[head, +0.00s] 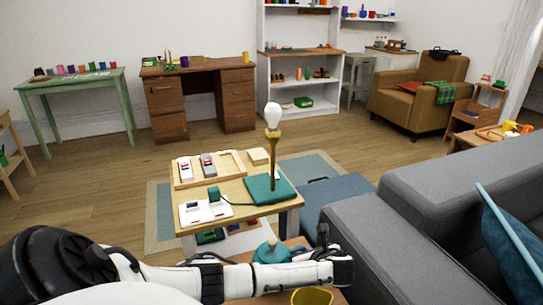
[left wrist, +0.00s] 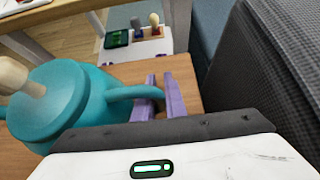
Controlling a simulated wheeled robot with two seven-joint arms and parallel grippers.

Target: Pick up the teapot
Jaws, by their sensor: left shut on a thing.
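The teal teapot (head: 271,253) is at the bottom middle of the head view, partly hidden behind my left arm. In the left wrist view the teapot (left wrist: 65,105) fills the left side, with a pale wooden lid knob and a handle pointing right. My left gripper (left wrist: 166,96) has its purple fingers at the outer end of that handle and is shut on it. The gripper end also shows at the right end of my arm in the head view (head: 337,267). I cannot tell whether the teapot touches the wooden surface below. My right gripper is in neither view.
A yellow cup (head: 312,297) stands close below my left arm. A low wooden table (head: 240,212) with a lamp, trays and a teal book is just beyond. A grey sofa (head: 400,240) closes off the right side. The floor at left is open.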

